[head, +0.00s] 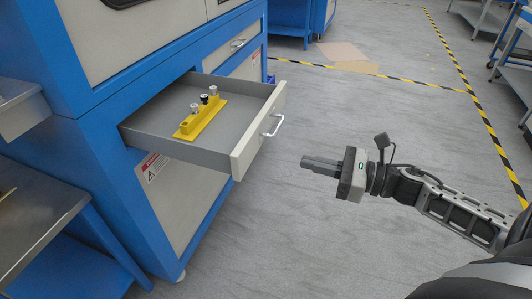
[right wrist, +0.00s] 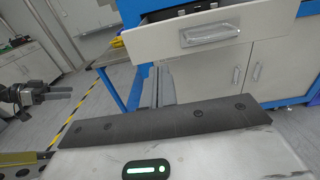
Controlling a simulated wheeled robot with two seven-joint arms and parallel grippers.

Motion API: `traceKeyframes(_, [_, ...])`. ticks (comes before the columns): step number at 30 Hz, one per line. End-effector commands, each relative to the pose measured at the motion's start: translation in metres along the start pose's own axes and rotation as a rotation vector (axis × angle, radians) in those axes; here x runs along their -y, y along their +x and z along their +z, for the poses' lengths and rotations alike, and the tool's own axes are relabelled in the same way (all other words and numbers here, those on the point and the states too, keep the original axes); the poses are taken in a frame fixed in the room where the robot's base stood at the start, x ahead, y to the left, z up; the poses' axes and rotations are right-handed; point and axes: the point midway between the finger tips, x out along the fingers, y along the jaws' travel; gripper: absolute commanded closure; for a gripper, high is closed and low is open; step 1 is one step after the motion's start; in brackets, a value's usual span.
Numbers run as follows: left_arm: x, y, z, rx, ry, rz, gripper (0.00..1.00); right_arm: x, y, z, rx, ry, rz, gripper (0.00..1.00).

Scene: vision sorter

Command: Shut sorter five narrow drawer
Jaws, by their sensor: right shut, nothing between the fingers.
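The narrow drawer (head: 255,142) of the blue machine is pulled well out in the head view, with a pale front and a metal bar handle (head: 274,126). A yellow block (head: 201,119) with small knobs lies inside it. My right gripper (head: 306,162) is shut and empty, to the right of the drawer front and apart from it. In the right wrist view the drawer front (right wrist: 258,35) and its handle (right wrist: 210,34) show ahead, above the shut fingers (right wrist: 162,88). My left gripper is not in view in the head view.
The blue machine (head: 95,112) stands at the left, with a second closed drawer (head: 240,41) behind the open one. A metal table (head: 35,215) is at the lower left. The grey floor (head: 330,110) right of the drawer is clear, with yellow-black tape (head: 420,82) farther off.

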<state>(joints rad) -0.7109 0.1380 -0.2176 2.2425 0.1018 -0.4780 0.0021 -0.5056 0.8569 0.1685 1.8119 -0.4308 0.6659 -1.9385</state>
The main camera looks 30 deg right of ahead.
Motion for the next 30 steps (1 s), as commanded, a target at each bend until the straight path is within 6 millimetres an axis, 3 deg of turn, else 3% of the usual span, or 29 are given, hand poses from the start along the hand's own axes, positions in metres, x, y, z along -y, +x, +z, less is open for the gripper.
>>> traceKeyframes(6, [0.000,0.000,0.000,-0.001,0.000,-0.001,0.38,0.001,0.048,0.002,0.004,-0.002,-0.001,1.00])
traceKeyframes(15, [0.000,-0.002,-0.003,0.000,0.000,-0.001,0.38,0.001,0.094,0.002,0.003,0.003,-0.002,1.00])
traceKeyframes(21, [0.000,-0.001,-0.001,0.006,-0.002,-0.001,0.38,0.001,0.106,0.000,0.001,0.004,-0.003,1.00])
traceKeyframes(30, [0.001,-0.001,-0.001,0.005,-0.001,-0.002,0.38,0.000,0.107,-0.001,0.000,0.005,-0.003,1.00])
